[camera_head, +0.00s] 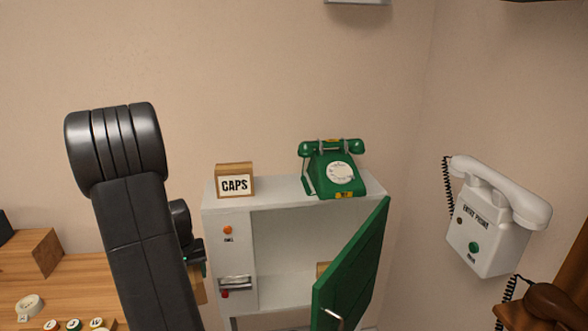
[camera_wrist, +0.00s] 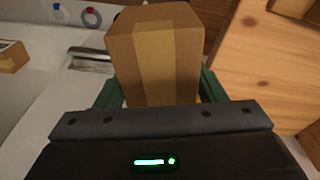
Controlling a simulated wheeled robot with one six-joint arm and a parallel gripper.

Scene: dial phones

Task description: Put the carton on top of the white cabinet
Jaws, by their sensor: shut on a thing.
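My gripper (camera_wrist: 158,92) has its green fingers on both sides of a brown carton (camera_wrist: 155,55) with a lighter tape strip, and is shut on it. In the head view, my arm hides most of the gripper; a tan edge of the carton (camera_head: 200,290) shows beside the arm, left of the cabinet front. The white cabinet (camera_head: 228,212) stands against the wall, its green door (camera_head: 352,265) swung open. On its top are a CAPS box (camera_head: 235,181) at the left and a green dial phone (camera_head: 333,170) at the right, with a bare strip between them.
A wooden desk (camera_head: 75,275) with a wooden block (camera_head: 35,252) and small lettered caps (camera_head: 75,325) lies at the left. A white wall phone (camera_head: 490,225) hangs at the right. A brown phone (camera_head: 545,305) sits at the lower right. The open door juts forward.

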